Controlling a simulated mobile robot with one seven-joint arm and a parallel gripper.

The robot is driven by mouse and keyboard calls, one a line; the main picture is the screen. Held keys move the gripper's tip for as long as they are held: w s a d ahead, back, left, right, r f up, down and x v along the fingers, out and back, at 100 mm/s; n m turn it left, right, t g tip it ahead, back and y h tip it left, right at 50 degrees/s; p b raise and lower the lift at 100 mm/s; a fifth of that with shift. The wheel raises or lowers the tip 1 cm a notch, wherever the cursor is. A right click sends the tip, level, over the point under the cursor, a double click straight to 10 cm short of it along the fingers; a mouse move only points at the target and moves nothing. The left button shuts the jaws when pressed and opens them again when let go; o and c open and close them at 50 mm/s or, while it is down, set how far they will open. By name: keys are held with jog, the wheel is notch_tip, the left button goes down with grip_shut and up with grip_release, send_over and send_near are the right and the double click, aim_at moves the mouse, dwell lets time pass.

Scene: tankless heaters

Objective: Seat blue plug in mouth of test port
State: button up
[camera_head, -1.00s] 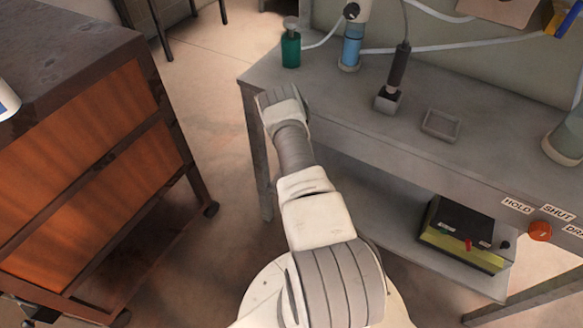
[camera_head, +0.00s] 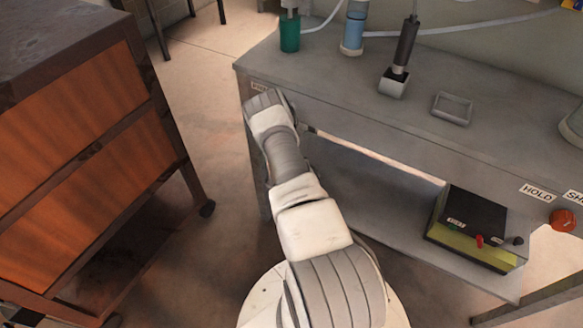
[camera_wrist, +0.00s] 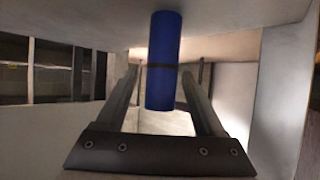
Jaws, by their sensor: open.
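A blue cylinder with a dark band, likely the blue plug (camera_wrist: 163,92), stands upright in the picture between the fingers of my gripper (camera_wrist: 157,75) in the wrist view. The fingers are open, with a gap showing on each side of it. Its upper end overlaps a pale surface above; I cannot tell what supports it. In the head view my arm reaches to the left front corner of the bench (camera_head: 340,95), and its wrist hides the fingers and the blue cylinder. I cannot make out the test port's mouth in either view.
On the bench are a green bottle (camera_head: 290,36), a clear blue-filled cylinder (camera_head: 353,32), a black-handled tool in a block (camera_head: 404,48) and a shallow tray (camera_head: 452,108). A yellow-black box (camera_head: 470,232) is on the lower shelf. A wooden cabinet (camera_head: 80,150) stands left, with floor between.

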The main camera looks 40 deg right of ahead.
jog(key=shift+w+d+f, duration=0.1)
jog(key=shift+w+f, duration=0.05)
jog(key=shift+w, duration=0.15)
jog(key=shift+c, duration=0.2)
grip_shut()
dwell(0.3)
